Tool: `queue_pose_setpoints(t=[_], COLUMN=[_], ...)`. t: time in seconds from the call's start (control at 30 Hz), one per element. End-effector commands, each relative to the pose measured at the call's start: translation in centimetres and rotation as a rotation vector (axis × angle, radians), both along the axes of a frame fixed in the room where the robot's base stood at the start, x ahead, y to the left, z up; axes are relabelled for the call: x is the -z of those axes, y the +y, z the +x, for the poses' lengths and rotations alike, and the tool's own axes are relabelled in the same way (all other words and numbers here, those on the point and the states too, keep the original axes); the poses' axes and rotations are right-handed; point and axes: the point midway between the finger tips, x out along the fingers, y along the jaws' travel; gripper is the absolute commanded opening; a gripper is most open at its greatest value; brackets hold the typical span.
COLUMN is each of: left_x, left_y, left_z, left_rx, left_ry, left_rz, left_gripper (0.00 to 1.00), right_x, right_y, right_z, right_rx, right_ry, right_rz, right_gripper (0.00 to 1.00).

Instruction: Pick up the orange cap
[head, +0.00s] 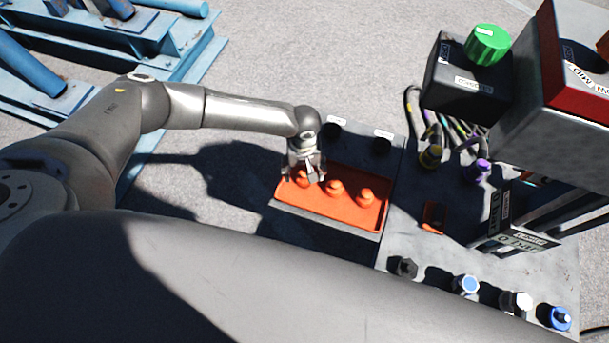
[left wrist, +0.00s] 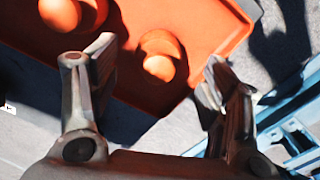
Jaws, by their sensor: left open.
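Orange caps stand in an orange tray (head: 374,218) in the head view. One cap (head: 302,181) is at the left, partly hidden by my left gripper; a middle cap (head: 335,187) and a right cap (head: 366,198) stand clear. My left gripper (head: 312,179) points down over the tray's left end, open. In the left wrist view, its fingers (left wrist: 157,62) are spread, with one cap (left wrist: 162,63) showing between the fingertips in the picture. I cannot tell how far above it they are. Another cap (left wrist: 60,13) is at the upper left. My right gripper is not in view.
A black box with a green knob (head: 487,44) stands at the upper right, near cables. Several connectors, including a blue one (head: 466,285), line the panel's front. Blue steel beams (head: 165,45) lie at the upper left.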

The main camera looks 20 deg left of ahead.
Motion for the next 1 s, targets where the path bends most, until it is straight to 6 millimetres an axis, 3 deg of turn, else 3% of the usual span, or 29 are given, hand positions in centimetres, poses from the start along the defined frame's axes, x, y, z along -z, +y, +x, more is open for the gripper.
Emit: queue_pose_setpoints(t=[0.2, 0.47, 0.83, 1.0], left_x=[2.4, 2.7, 2.7, 2.7], left_y=[-0.2, -0.1, -0.1, -0.1], left_z=[0.0, 0.0, 0.0, 0.0], left_rx=[-0.001, -0.001, -0.001, -0.001], left_ry=[0.000, 0.000, 0.000, 0.000], left_rz=[0.000, -0.001, -0.001, -0.001], left_gripper=[0.70, 0.70, 0.24, 0.21], right_x=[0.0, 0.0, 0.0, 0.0], right_y=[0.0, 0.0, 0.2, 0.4], right_z=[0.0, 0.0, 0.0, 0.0], right_rx=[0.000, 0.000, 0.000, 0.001], right_ry=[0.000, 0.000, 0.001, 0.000], right_rz=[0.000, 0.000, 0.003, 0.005], right_gripper=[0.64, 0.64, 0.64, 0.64])
